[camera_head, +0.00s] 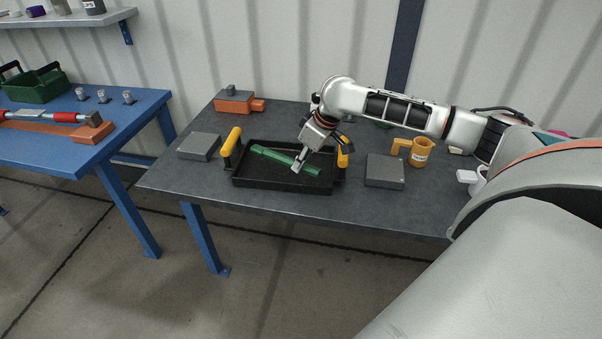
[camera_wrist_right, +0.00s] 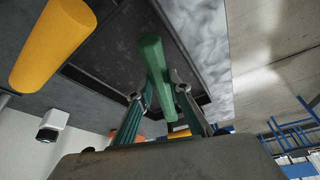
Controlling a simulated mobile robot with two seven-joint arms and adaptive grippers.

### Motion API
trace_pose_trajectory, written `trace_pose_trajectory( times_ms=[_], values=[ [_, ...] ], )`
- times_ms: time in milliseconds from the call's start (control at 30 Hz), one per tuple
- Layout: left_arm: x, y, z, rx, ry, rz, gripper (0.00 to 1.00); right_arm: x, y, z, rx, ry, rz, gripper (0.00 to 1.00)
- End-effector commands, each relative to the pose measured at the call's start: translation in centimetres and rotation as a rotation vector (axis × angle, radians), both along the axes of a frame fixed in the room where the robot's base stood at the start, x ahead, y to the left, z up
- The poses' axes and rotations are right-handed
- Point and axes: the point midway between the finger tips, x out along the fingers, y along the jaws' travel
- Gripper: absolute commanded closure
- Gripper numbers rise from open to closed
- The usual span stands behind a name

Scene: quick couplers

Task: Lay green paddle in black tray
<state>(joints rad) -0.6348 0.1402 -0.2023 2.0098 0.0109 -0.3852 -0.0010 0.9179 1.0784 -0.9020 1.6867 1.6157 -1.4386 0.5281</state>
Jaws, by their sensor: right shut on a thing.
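The green paddle (camera_head: 272,155) lies lengthwise across the inside of the black tray (camera_head: 281,187) in the head view. I cannot tell whether it touches the tray's floor. The tray has a yellow handle at each end and sits on the dark table. My right gripper (camera_head: 299,166) points down over the tray and is shut on the paddle. In the right wrist view the paddle (camera_wrist_right: 154,65) runs between the fingers of the right gripper (camera_wrist_right: 162,90), with the tray (camera_wrist_right: 118,45) behind it. My left gripper is not in view.
Grey blocks (camera_head: 199,146) (camera_head: 385,171) flank the tray. A blue bench (camera_head: 60,155) with a green toolbox (camera_head: 38,85) is at the left. The table's front strip is clear.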

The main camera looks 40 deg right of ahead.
Motion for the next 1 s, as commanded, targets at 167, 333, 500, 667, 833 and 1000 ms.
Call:
trace_pose_trajectory(
  times_ms=[167, 333, 500, 667, 833, 1000],
  values=[
    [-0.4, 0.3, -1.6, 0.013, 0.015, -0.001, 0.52, -0.2, 0.0, -3.8, 0.000, 0.009, -0.001, 1.00],
    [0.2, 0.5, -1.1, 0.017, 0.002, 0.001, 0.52, 0.0, 0.0, -4.1, 0.000, 0.002, -0.001, 1.00],
    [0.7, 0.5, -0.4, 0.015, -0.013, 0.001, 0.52, 0.0, 0.0, -4.1, 0.000, 0.002, -0.001, 1.00],
    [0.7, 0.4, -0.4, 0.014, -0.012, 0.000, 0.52, 0.0, 0.0, -4.2, 0.000, 0.002, -0.001, 0.65],
    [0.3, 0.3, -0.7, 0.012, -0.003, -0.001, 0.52, -0.1, 0.0, -4.2, 0.000, 0.002, -0.001, 0.65],
    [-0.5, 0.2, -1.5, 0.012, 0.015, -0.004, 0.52, 0.0, 0.0, -4.1, -0.001, 0.002, 0.000, 0.65]
  ],
)
